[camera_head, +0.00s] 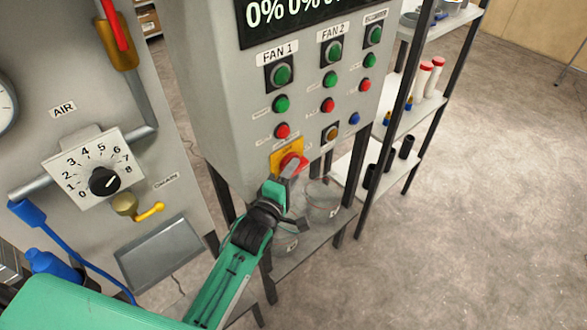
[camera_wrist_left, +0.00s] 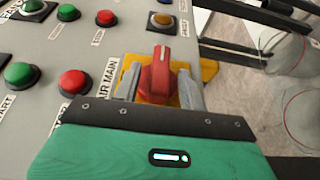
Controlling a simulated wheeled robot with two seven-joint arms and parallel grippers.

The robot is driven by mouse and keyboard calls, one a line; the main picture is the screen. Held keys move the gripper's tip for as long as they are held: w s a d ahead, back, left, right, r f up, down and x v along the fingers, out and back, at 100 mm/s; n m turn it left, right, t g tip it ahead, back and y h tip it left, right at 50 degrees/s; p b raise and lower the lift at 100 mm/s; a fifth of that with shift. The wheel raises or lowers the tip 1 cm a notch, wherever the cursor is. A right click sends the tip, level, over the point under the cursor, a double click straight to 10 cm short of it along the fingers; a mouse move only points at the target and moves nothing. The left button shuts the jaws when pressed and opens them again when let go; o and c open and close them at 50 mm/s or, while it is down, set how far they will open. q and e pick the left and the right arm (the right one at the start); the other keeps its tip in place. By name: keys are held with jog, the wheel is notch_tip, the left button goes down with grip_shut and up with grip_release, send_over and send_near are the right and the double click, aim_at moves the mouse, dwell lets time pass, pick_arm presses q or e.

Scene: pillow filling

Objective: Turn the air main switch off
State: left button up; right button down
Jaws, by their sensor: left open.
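The air main switch is a red rotary handle (camera_head: 293,163) on a yellow plate (camera_head: 276,159), low on the front of the grey control panel. In the left wrist view the red handle (camera_wrist_left: 158,76) stands between my two fingers, and the label beside the yellow plate (camera_wrist_left: 208,71) reads AIR MAIN. My left gripper (camera_head: 283,177) is open, with one finger on each side of the handle. It also shows in the left wrist view (camera_wrist_left: 159,92). I cannot tell whether either finger touches the handle. My right gripper is not in view.
Green and red buttons (camera_head: 281,104) sit on the panel above the switch. A grey panel with an AIR dial (camera_head: 104,181) and a yellow drain valve (camera_head: 149,211) stands left. A shelf rack (camera_head: 412,119) stands right. Clear containers (camera_head: 322,203) stand below the switch.

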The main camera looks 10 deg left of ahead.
pick_arm(q)
jog(key=shift+w+d, duration=0.1)
jog(key=shift+w, duration=0.45)
